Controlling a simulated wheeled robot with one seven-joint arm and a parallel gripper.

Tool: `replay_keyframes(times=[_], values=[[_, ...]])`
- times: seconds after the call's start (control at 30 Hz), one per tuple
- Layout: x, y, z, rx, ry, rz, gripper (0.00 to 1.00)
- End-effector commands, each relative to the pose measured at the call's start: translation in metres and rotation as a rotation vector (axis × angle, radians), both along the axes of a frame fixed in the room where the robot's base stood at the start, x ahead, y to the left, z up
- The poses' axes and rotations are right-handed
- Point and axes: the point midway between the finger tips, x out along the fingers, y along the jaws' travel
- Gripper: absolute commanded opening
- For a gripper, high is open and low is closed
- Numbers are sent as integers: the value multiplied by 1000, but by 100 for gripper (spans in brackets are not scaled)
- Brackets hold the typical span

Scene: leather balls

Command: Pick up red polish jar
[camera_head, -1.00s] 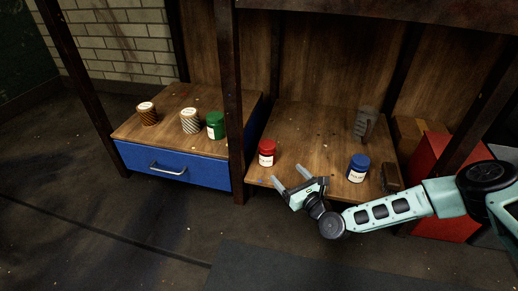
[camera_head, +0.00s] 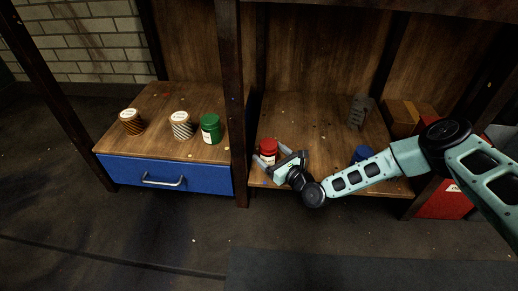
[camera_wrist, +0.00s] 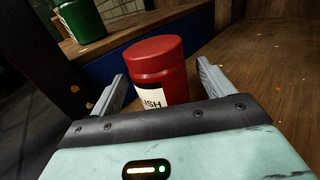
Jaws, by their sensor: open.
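The red polish jar (camera_head: 268,148) stands upright on the right-hand wooden shelf, near its front left part by the dark post. It has a red lid and a white label. In the wrist view the jar (camera_wrist: 160,68) stands between my two fingers, with its lower part hidden behind the gripper body. My gripper (camera_head: 268,160) is open, with its fingers on either side of the jar at the shelf's front edge. In the wrist view my gripper (camera_wrist: 163,85) shows a gap between the right finger and the jar; I cannot tell whether the left finger touches it.
A dark post (camera_head: 231,100) rises just left of the jar. A green jar (camera_head: 211,128) and two twine spools (camera_head: 181,125) (camera_head: 131,121) stand above the blue drawer (camera_head: 165,175). A blue jar (camera_head: 362,153) is partly hidden behind my arm. A grey object (camera_head: 359,112) stands farther back.

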Motion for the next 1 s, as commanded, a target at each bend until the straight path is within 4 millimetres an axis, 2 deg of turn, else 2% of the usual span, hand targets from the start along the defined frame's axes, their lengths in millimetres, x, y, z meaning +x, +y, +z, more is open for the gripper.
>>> replay_keyframes(times=[0.17,0.37,0.4,0.67,0.77,1.0], values=[[0,0,0,0,0,0,81],[0,0,0,0,0,0,28],[0,0,0,0,0,0,23],[0,0,4,1,-1,-1,23],[1,0,16,2,-2,-1,23],[1,0,65,2,-2,-1,23]])
